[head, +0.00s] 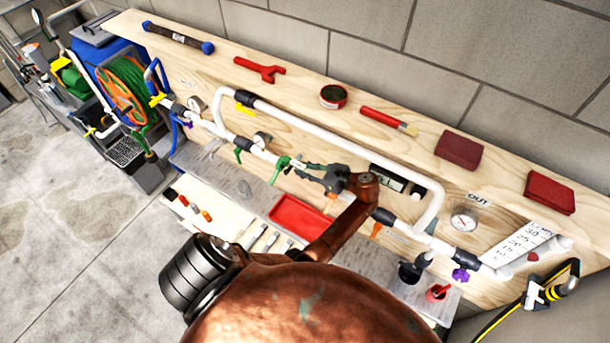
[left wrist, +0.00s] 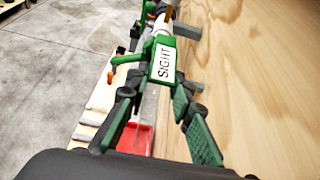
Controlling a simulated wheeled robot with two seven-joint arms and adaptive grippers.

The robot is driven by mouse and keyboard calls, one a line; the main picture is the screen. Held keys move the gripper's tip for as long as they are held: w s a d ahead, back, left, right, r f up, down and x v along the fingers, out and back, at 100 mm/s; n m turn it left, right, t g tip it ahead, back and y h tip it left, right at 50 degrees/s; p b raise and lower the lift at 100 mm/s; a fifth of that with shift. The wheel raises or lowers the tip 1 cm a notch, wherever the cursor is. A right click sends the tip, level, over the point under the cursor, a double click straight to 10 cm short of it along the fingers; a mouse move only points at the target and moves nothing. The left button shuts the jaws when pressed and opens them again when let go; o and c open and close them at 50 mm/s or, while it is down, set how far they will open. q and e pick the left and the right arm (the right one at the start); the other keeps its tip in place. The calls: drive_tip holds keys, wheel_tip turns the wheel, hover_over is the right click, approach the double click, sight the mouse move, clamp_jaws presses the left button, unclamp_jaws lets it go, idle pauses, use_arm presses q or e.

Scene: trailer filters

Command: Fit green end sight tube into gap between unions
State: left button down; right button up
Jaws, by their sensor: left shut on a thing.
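The sight tube, a green block with a white SIGHT label (left wrist: 164,62), shows in the left wrist view between and just beyond my left fingers. In the head view a green fitting (head: 281,167) sits just left of my left gripper (head: 322,178), in line with the white lower pipe. My left gripper also fills the front of the left wrist view (left wrist: 158,105), with its green-padded fingers shut around the tube. A dark union (head: 383,215) is on the pipe to the right of the gripper. My arm hides much of the gap, so I cannot tell how the tube's ends sit. My right gripper is not in view.
A white bypass pipe (head: 330,137) loops above the gripper. A red tray (head: 297,217) lies below it. Gauges (head: 464,219), a red wrench (head: 260,70), a brush (head: 388,120) and red pads (head: 458,149) are along the wooden board. Open floor lies at the left.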

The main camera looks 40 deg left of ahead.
sight(314, 174)
use_arm(q)
drive_tip(key=shift+s+d+f, duration=0.1)
drive_tip(key=shift+s+f, duration=0.1)
drive_tip(key=shift+f, duration=0.35)
drive_tip(key=shift+s+d+f, duration=0.1)
drive_tip(key=shift+s+f, duration=0.05)
drive_tip(key=shift+f, duration=0.4)
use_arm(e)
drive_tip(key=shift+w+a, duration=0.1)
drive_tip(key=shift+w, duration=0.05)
use_arm(q)
drive_tip(key=c, duration=2)
unclamp_jaws()
drive_tip(key=shift+w, duration=0.1)
drive_tip(key=o, duration=0.3)
drive_tip(key=shift+w+a+r, duration=0.15)
drive_tip(key=shift+a+r, duration=0.05)
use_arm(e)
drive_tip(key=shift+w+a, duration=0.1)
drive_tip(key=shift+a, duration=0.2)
